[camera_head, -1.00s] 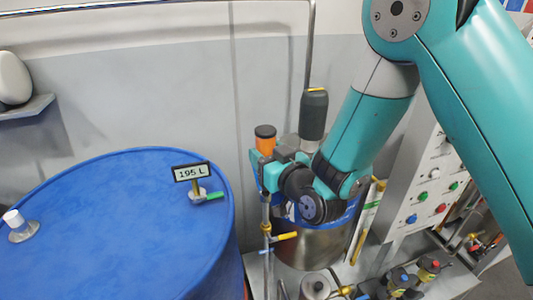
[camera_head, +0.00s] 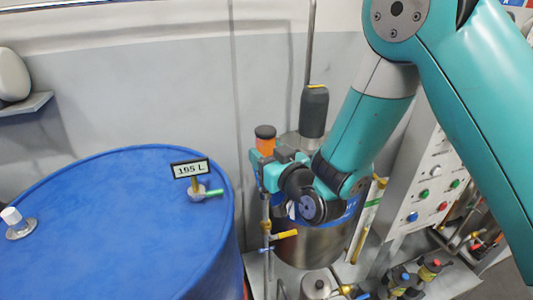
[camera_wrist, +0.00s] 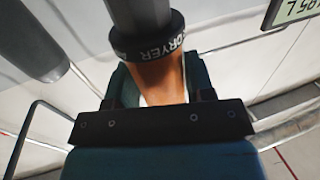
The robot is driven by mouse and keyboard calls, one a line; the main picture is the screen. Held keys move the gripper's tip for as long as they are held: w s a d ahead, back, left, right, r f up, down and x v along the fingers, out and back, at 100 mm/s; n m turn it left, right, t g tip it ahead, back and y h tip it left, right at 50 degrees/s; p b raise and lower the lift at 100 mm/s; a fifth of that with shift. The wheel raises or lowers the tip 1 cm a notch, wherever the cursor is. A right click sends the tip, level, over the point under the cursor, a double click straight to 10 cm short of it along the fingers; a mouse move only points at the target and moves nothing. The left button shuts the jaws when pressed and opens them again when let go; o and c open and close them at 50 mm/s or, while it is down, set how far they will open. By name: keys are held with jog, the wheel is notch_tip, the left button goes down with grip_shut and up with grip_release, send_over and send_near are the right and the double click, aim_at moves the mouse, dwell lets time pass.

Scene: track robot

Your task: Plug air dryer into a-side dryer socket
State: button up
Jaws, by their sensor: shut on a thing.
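The air dryer (camera_head: 266,145) is an orange cylinder with a dark cap, upright at the far side of my gripper (camera_head: 264,161). In the wrist view the dryer (camera_wrist: 163,80) sits between my teal fingers, which are shut on it. A dark collar with white lettering reading "DRYER" shows above its orange body. A thin vertical pipe with a yellow-handled valve (camera_head: 285,234) stands just below the gripper. The dryer's lower end is hidden by the fingers. I cannot make out which fitting is the a-side dryer socket, nor whether the dryer touches one.
A large blue drum (camera_head: 110,235) with a "195 L" display (camera_head: 191,170) stands at left. A steel tank (camera_head: 310,247) is behind my wrist, with a dark grey cylinder (camera_head: 314,112) above. A button panel (camera_head: 428,190) and small valves (camera_head: 402,281) are at right.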

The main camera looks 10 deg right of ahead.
jog(key=shift+f+b, duration=0.8)
jog(key=shift+f, duration=0.15)
jog(key=o, duration=1.1)
jog(key=shift+c, duration=0.2)
